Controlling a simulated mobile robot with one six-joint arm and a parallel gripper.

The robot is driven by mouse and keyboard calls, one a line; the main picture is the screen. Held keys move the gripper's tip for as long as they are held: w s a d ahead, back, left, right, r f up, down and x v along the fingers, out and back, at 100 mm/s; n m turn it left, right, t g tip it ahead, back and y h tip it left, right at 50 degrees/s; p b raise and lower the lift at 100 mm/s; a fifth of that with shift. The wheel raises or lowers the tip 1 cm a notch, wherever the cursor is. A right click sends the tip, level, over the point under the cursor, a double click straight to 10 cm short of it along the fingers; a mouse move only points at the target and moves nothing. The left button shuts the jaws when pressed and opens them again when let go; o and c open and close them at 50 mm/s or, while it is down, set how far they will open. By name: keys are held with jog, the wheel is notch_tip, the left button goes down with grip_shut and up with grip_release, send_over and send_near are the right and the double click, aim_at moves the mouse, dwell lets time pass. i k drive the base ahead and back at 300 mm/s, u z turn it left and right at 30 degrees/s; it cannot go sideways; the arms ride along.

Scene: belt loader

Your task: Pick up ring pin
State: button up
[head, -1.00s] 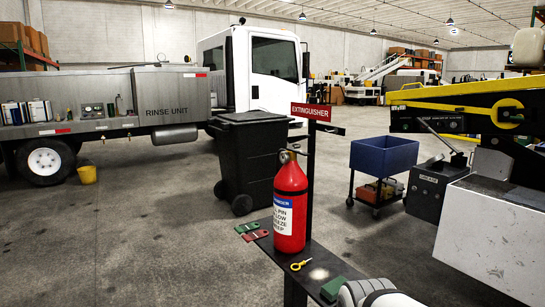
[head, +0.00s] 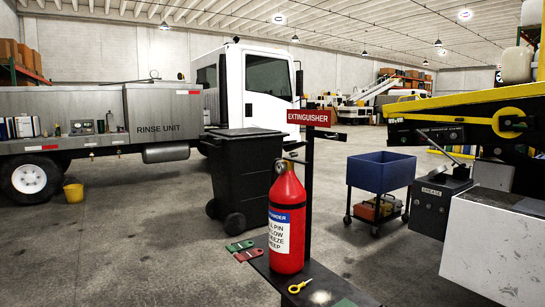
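The ring pin (head: 299,286) is small and yellow, with a ring at one end. It lies flat on the dark shelf (head: 262,266) of the extinguisher stand, in front of the red extinguisher (head: 287,205). The extinguisher stands upright with a blue and white label, and the pin lies apart from it. My gripper is not in view, so its state does not show.
A green tag (head: 240,246) and a red tag (head: 248,255) lie on the shelf left of the extinguisher. A green piece (head: 345,303) is cut off at the bottom edge. A black bin (head: 246,175) and a blue cart (head: 381,172) stand behind on open floor.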

aim_at(303, 284)
jog(key=u, duration=0.3)
jog(key=i, duration=1.4)
jog(key=u, duration=0.05)
